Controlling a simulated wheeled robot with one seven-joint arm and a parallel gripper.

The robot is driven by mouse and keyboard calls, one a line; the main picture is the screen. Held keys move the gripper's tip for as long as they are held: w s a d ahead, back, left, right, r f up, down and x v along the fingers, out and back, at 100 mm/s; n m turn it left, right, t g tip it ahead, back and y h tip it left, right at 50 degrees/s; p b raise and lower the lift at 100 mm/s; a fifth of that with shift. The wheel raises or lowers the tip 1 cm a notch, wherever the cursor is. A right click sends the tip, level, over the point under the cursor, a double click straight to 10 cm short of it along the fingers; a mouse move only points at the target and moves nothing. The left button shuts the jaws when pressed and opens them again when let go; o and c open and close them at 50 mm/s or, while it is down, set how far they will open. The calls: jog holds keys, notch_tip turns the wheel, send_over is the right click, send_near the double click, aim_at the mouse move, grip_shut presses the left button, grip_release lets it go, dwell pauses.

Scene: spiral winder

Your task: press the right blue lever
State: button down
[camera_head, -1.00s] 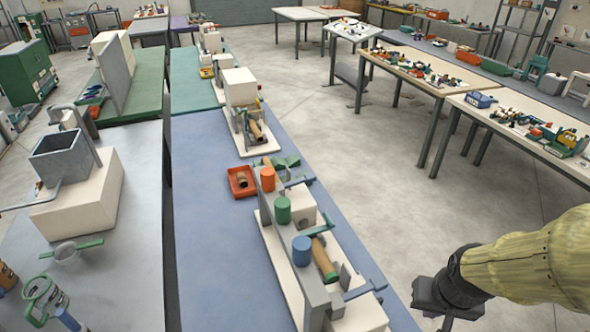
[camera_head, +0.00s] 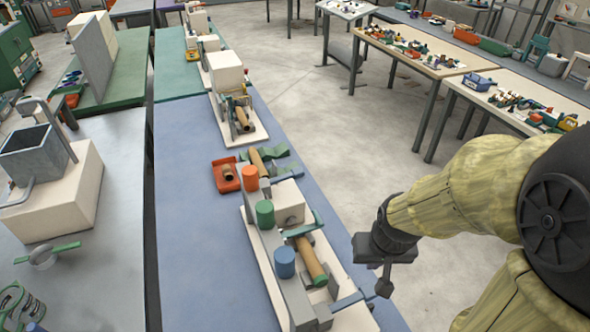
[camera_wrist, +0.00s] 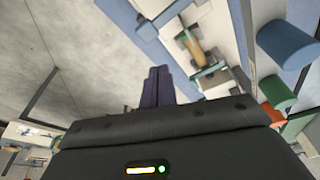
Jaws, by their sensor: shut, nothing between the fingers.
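The spiral winder (camera_head: 270,262) stands on the blue table, a pale base with a grey rail and a wood-coloured roll (camera_head: 311,262). A flat blue lever (camera_head: 346,300) sticks out at its near right end. Another blue-green lever (camera_head: 304,229) crosses the far end of the roll. In the wrist view, blue lever parts (camera_wrist: 146,30) show beside the roll (camera_wrist: 195,48); I cannot tell which lever they belong to. My gripper (camera_head: 384,287) is shut and empty, pointing down just right of the winder, apart from the near lever. Its dark fingers (camera_wrist: 157,86) show in the wrist view.
Orange, green and blue cylinders (camera_head: 285,262) stand along the rail. A red tray (camera_head: 226,176) and another pale machine (camera_head: 240,115) lie farther back on the blue table (camera_head: 195,250). Open floor (camera_head: 330,140) lies to the right, before tables with loose parts.

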aim_at(282, 178)
jog(key=shift+s, duration=0.1)
jog(key=w+a+f+n+t+y+b, duration=0.1)
jog(key=w+a+f+t+b, duration=0.15)
jog(key=w+b, duration=0.55)
jog(key=w+a+f+n+t+b, duration=0.1)
jog(key=w+f+t+b, duration=0.25)
jog(key=w, duration=0.95)
jog(key=w+a+f+n+t+y+b, duration=0.1)
jog(key=w+a+n+t+y+b, duration=0.2)
jog(key=w+a+b, duration=0.5)
jog(key=w+a+t+y, duration=0.1)
jog(key=w+t, duration=0.1)
jog(key=w, duration=0.4)
jog(key=shift+a+f+n+t+b, duration=0.3)
jog(key=shift+a+f+n+b, duration=0.05)
jog(key=shift+a+f+n, duration=0.05)
jog(key=shift+w, duration=0.1)
jog(key=w+a+f+p, duration=0.3)
jog(key=w+f, duration=0.3)
jog(key=w, duration=0.3)
jog(key=shift+f, duration=0.2)
